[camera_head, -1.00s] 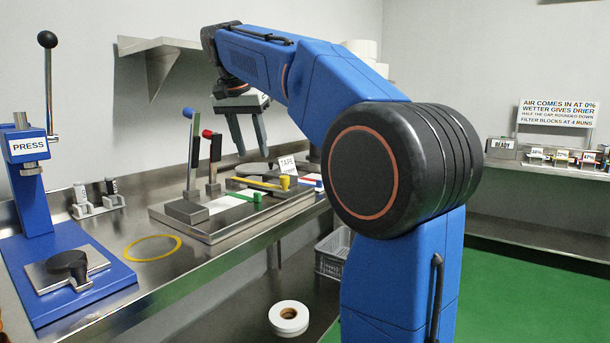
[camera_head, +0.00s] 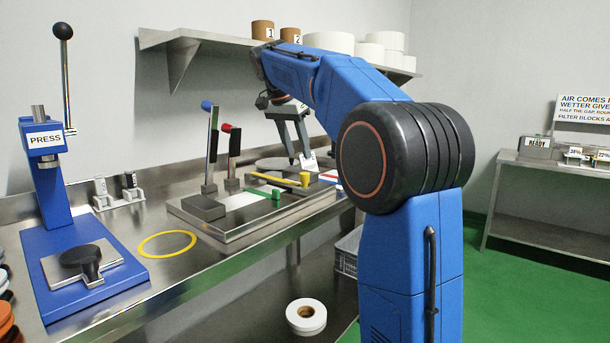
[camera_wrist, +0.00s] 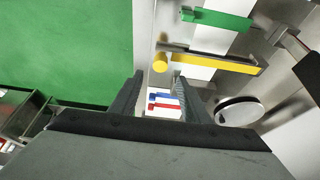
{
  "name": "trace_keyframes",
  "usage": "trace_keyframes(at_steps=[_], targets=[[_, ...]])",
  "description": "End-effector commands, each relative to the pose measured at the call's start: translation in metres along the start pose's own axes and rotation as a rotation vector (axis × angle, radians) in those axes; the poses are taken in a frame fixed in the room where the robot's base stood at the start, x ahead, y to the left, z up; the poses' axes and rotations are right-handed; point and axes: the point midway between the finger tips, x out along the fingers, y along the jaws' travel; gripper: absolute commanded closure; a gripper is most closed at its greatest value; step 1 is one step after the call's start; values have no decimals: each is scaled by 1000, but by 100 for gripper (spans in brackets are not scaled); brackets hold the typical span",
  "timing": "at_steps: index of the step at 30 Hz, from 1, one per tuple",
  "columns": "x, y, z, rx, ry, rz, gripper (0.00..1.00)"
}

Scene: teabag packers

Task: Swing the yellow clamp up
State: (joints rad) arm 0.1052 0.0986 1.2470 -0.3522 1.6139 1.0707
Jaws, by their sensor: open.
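The yellow clamp (camera_head: 278,179) lies flat on the metal fixture on the bench, its bar ending in a yellow knob at the right. In the wrist view the yellow clamp (camera_wrist: 215,64) lies across the upper middle, with its round knob toward the left. My gripper (camera_head: 300,160) is open and empty, just above and behind the clamp's knob end in the head view. In the wrist view my gripper's fingers (camera_wrist: 157,85) point toward the knob and are apart from it. A green clamp (camera_head: 257,200) lies flat beside the yellow one; it also shows in the wrist view (camera_wrist: 215,18).
Blue-handled and red-handled upright levers (camera_head: 211,140) (camera_head: 232,152) stand left on the fixture (camera_head: 215,232). A blue press (camera_head: 60,215) is at the far left. A yellow ring (camera_head: 167,244) marks clear bench.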

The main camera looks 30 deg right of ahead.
Motion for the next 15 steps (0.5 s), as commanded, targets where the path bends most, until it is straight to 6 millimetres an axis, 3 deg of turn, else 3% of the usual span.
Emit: trace_keyframes(at_steps=[9,15], targets=[[57,1,0,0,-1,2,57],[83,0,0,-1,-1,1,57]])
